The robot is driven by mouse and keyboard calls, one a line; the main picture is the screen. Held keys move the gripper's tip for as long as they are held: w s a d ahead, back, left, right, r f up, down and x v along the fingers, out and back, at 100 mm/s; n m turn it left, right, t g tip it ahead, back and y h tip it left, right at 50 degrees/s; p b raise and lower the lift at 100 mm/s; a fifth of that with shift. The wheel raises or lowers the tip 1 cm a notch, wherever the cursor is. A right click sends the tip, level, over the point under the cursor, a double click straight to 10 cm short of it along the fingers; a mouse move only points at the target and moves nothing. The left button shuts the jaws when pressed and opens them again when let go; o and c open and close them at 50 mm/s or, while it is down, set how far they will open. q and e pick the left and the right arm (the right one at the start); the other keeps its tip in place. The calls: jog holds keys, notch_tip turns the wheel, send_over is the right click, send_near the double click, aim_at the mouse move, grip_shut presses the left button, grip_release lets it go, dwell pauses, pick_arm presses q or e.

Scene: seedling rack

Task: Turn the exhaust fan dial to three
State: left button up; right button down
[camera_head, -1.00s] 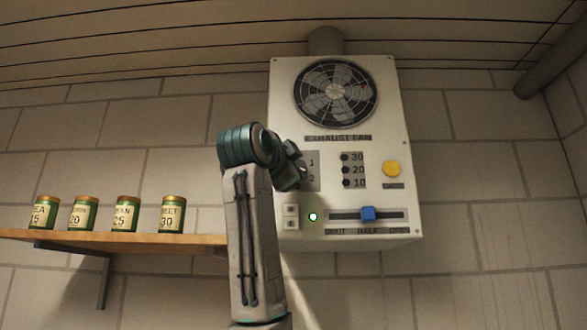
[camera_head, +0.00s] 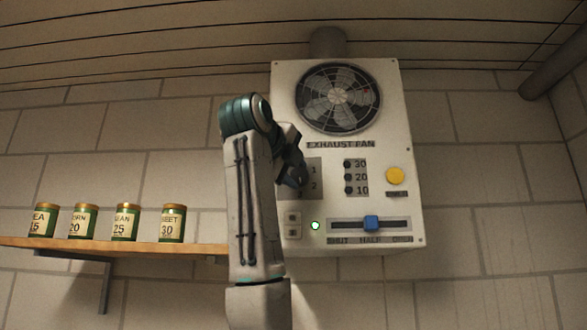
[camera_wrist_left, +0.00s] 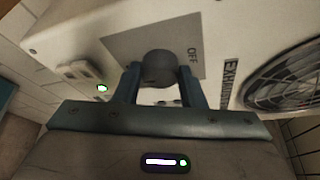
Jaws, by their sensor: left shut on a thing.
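The exhaust fan box (camera_head: 396,135) is a white panel on the wall with a round fan grille (camera_head: 338,98) at its top. Its dial plate (camera_head: 313,167) is grey, with the numbers 1 and 2 showing and a 3 lower down. In the left wrist view the dark round dial (camera_wrist_left: 157,67) sits between my fingers, with OFF printed beside it. My left gripper (camera_wrist_left: 160,84) is shut on the dial. In the head view my left gripper (camera_head: 297,176) covers the dial, and its pointer cannot be made out. My right gripper is out of view.
The panel also bears a blue slider (camera_head: 372,223), a yellow button (camera_head: 396,175), a lit green lamp (camera_head: 315,226), and marks 30, 20, 10 beside dark spots. A wooden shelf (camera_head: 120,247) with several green seed tins stands left of my arm.

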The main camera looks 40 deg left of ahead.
pick_arm(q)
jog(key=shift+r+m+g, duration=0.1)
jog(key=shift+m+g, duration=0.2)
jog(key=shift+m, duration=0.2)
dwell(0.3)
jog(key=o, duration=1)
jog(key=b+v, duration=0.2)
jog(key=v, duration=0.3)
jog(key=b+v, duration=0.3)
jog(key=v, duration=0.2)
jog(key=shift+s+d, duration=0.25)
jog(key=shift+d, duration=0.05)
